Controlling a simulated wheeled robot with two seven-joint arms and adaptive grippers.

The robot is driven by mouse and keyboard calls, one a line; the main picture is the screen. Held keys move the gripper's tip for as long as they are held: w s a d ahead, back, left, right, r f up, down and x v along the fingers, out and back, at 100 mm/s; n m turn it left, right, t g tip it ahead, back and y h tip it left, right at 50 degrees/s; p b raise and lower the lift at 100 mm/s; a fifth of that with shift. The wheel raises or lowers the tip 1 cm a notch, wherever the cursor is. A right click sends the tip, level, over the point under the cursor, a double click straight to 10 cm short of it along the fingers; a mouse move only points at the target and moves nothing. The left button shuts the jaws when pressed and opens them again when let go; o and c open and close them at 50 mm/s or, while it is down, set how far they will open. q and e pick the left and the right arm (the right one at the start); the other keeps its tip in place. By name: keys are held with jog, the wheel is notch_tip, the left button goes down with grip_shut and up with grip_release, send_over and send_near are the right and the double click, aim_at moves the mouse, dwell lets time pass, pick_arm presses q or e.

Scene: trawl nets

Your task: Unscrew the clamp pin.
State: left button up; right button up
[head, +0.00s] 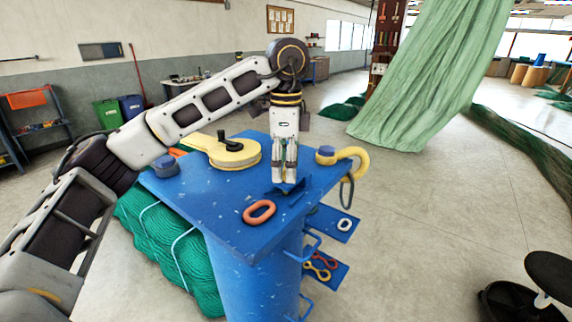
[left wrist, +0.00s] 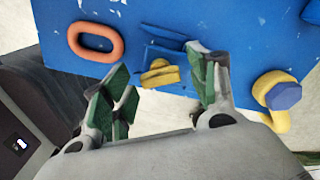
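My left gripper (head: 285,178) points down over the front of the blue worktop, just above a small blue bracket (head: 287,190). In the left wrist view its green-padded fingers (left wrist: 163,80) are open. A small yellow piece (left wrist: 160,76) on the blue bracket (left wrist: 166,55) shows between them, with gaps on both sides; it may be the clamp pin, but I cannot tell for sure. To the right, a yellow hook-shaped fitting (head: 352,156) carries a blue bolt head (head: 325,152); the bolt head also shows in the left wrist view (left wrist: 283,96). My right gripper is not in view.
The blue stand's top (head: 220,205) holds an orange ring (head: 259,212), a yellow lever disc (head: 235,153) with a black knob and a blue knob (head: 165,165). Side shelves (head: 325,272) hold small links. Green netting (head: 165,245) lies beside the stand.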

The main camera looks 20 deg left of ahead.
pick_arm(q)
jog(key=shift+r, duration=0.25)
notch_tip(320, 180, up, 12)
jog(key=shift+f, duration=0.2)
dwell(1.3)
dwell(0.5)
